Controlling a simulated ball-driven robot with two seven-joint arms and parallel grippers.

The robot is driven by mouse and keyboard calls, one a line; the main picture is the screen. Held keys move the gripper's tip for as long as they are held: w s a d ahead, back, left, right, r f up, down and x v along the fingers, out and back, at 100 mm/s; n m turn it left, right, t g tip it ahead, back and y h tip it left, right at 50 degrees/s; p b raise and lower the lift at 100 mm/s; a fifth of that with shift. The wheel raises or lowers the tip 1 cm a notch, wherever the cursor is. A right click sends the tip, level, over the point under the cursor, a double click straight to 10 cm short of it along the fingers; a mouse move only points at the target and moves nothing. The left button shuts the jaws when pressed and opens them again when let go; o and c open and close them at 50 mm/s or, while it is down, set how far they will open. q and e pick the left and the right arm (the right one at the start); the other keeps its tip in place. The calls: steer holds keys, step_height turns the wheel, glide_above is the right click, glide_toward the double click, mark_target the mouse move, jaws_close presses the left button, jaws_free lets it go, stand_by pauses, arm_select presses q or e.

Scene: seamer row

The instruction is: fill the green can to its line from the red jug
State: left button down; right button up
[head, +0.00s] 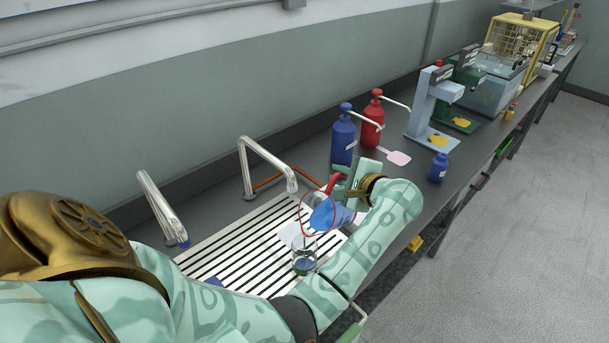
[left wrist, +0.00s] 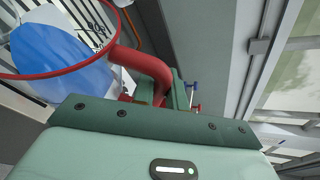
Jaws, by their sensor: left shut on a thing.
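The red jug is a clear vessel with a red rim (head: 303,222) and a red handle, and it has blue liquid inside. It is tilted, its rim facing down and left. My left gripper (head: 343,187) is shut on its handle. In the left wrist view the red handle (left wrist: 143,66) runs into the jaws and the blue liquid shows behind the rim. The green can (head: 304,262) is a clear cup with dark green at its bottom, upright on the drain rack just below the jug. Its line and any falling stream are too small to tell. My right gripper is not in view.
The slatted drain rack (head: 212,262) lies under two metal taps (head: 262,150). Blue (head: 343,140) and red (head: 373,118) pump bottles, a pink paddle (head: 396,157) and a small blue bottle (head: 438,168) stand farther right. The worktop's front edge runs along the right.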

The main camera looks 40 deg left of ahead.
arm_select(q)
steer(key=shift+s+r, duration=0.1)
steer(key=shift+r, duration=0.05)
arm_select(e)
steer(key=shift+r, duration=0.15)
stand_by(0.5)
